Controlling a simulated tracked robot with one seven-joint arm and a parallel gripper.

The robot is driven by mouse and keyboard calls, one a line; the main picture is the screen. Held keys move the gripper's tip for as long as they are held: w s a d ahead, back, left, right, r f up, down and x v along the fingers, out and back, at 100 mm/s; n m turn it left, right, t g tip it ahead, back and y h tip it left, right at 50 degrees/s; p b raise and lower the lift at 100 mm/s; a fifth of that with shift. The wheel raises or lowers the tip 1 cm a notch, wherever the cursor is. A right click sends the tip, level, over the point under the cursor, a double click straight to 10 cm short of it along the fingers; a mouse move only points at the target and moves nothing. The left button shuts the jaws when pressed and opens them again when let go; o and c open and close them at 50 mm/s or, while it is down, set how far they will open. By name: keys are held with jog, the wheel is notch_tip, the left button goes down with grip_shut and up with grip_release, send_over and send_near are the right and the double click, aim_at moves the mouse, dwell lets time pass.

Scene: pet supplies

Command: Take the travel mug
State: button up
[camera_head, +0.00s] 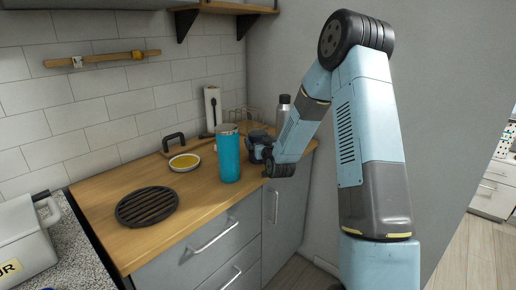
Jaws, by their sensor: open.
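The travel mug (229,158) is a tall teal tumbler with a lighter rim. It stands upright on the wooden counter near its front edge. My gripper (254,147), dark grey, is low over the counter just right of the mug and is open. Its fingers point toward the mug; from this view I cannot tell whether they touch it. Nothing shows between the fingers, which are small and partly hidden.
A white bin (25,245) stands at left.

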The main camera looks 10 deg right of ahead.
jog(key=shift+c, duration=0.4)
jog(key=c, duration=1)
jog(key=shift+r, duration=0.1)
